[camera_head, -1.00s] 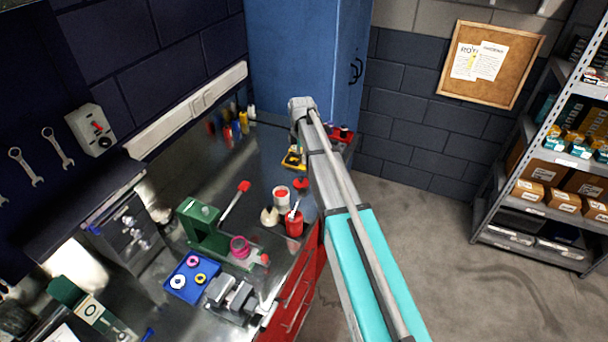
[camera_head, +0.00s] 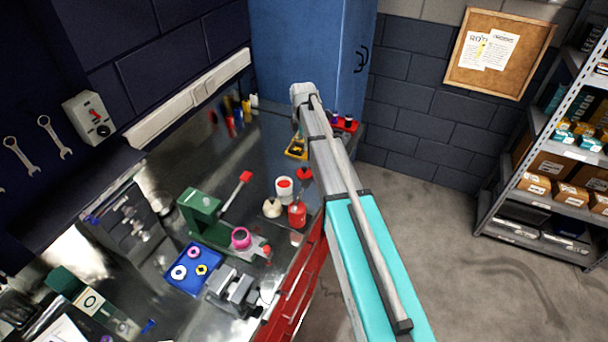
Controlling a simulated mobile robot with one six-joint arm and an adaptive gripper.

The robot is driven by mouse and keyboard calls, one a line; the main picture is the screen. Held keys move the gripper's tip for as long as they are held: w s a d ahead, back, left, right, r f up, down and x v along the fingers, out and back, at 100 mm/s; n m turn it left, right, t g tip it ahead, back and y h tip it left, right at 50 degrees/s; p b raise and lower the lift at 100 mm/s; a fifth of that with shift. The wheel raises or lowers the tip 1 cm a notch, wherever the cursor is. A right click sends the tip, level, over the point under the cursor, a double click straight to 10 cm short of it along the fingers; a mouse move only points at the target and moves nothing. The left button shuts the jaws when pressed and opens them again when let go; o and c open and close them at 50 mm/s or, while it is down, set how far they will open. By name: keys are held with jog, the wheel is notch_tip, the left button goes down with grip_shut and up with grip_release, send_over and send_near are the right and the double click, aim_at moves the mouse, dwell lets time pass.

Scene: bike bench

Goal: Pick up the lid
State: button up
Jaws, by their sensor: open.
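A small flat red piece (camera_head: 304,174) lies on the metal bench near its right edge, just left of my arm; it may be the lid, but it is too small to be sure. Just left of it stands a white tub (camera_head: 284,190) with a red top or contents. A red can (camera_head: 297,215) stands in front of the tub, and a cream rounded piece (camera_head: 271,208) is beside it. My arm crosses the picture from the bottom right up to a grey joint above the bench. My gripper does not show.
A green tool (camera_head: 202,208) and a blue tray (camera_head: 193,270) with several rings are on the bench (camera_head: 262,142). A grey vise (camera_head: 232,291) sits near the front edge. A blue cabinet (camera_head: 300,45) stands behind. A shelf (camera_head: 548,140) stands right, with clear floor between.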

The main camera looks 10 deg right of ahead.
aim_at(304, 167)
jog(key=shift+f+b, duration=3.55)
jog(key=shift+f, duration=0.25)
jog(key=shift+f, duration=0.15)
jog(key=f+b, duration=0.3)
jog(key=shift+s+d, duration=0.15)
jog(key=shift+s, duration=0.15)
jog(key=shift+f+b, duration=0.95)
jog(key=shift+b, duration=0.15)
grip_shut()
